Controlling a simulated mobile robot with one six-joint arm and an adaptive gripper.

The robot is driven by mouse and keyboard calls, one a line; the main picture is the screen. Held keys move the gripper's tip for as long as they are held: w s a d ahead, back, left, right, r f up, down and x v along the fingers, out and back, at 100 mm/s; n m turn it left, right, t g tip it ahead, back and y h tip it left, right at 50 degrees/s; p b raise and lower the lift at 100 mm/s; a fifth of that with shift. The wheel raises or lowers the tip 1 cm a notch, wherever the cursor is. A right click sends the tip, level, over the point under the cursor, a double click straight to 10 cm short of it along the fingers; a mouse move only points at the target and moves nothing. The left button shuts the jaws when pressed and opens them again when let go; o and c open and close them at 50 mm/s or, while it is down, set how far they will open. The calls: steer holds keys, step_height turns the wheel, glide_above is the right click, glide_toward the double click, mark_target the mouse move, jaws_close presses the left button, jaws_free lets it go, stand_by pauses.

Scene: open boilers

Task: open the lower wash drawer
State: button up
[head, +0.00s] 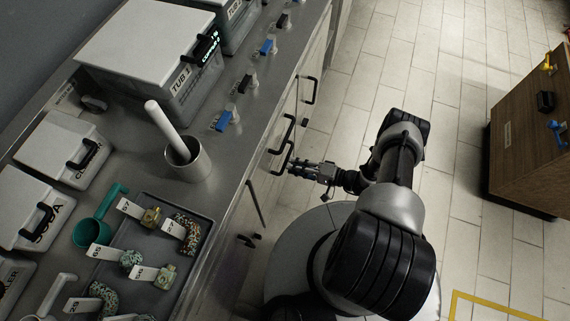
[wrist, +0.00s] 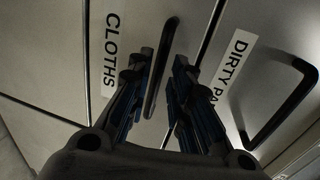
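My gripper (head: 292,168) is open and empty at the front of the steel counter unit, close to a black bar handle (head: 287,158). In the wrist view my gripper (wrist: 163,68) has its two fingers apart, with the handle (wrist: 164,62) of a front labelled CLOTHS (wrist: 112,50) showing between them. I cannot tell whether the fingers reach around that handle or stop short of it. A second front, labelled DIRTY PA with the rest hidden (wrist: 236,62), has its own black handle (wrist: 285,105) at the right. No label reading wash is visible, and the fronts in view look shut.
More black handles (head: 308,90) line the unit. The counter carries a tub (head: 150,55), a steel pot (head: 188,162) and a grey tray (head: 200,228) with tagged fittings. A wooden cabinet (head: 530,130) stands at the right. Tiled floor (head: 345,120) between is clear.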

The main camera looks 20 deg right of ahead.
mark_target(285, 163)
steer(key=shift+b+x, duration=0.35)
steer(key=shift+x, duration=1.9)
jaws_close()
